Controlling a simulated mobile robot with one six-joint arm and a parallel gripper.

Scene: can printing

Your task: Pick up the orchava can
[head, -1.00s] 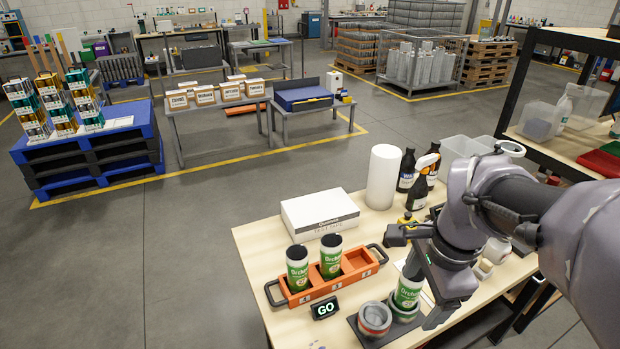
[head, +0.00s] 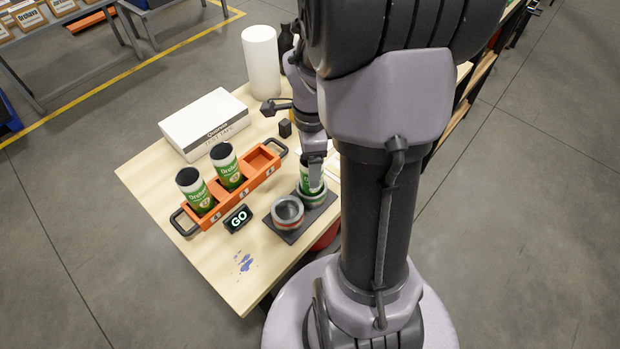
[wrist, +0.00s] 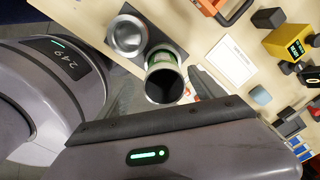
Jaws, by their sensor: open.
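A white and green orchava can (head: 309,180) stands upright in the right-hand round holder on a dark base plate (head: 292,236). In the wrist view I look into the dark open top of this can (wrist: 164,85). My gripper (head: 315,152) is at this can, partly hiding it in the head view. Its jaws are open; whether they touch the can I cannot tell. The other round holder (head: 287,210) beside it is empty, and also shows in the wrist view (wrist: 127,36). Two more orchava cans (head: 196,192) (head: 228,167) stand in the orange tray.
The orange tray (head: 226,195) has dark handles and an empty slot at its right end. A GO display (head: 237,218) stands in front of it. A white box (head: 205,122) and a white cylinder (head: 262,62) are behind.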

